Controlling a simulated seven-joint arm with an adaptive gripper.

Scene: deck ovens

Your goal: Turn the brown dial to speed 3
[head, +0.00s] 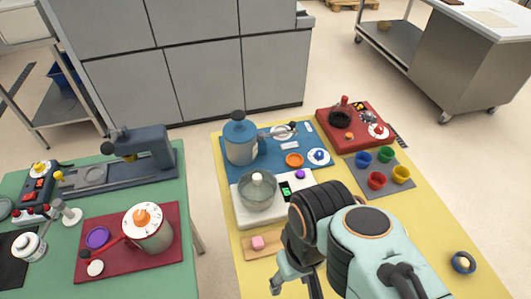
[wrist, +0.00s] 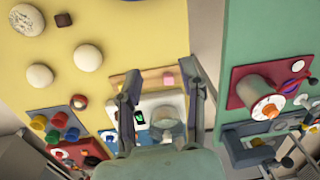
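I cannot make out a dial that is clearly brown in either view. Several coloured knobs show in the head view: an orange knob (head: 294,160) and a blue knob (head: 318,156) on the blue board, a purple knob (head: 300,174) on the white unit, and a red knob on a white dial (head: 378,130) on the red board. Speed marks are too small to read. My gripper (head: 296,285) is over the near part of the yellow table, apart from these knobs. In the wrist view my gripper (wrist: 160,70) has its fingers spread, with nothing held between them.
The white unit (head: 238,209) carries a glass-lidded pot (head: 257,190), near a wooden board with a pink block (head: 257,243). Coloured cups (head: 377,180) stand on a grey mat. The green table (head: 185,240) at left holds more appliances. Pale round items (wrist: 88,57) lie on the yellow table.

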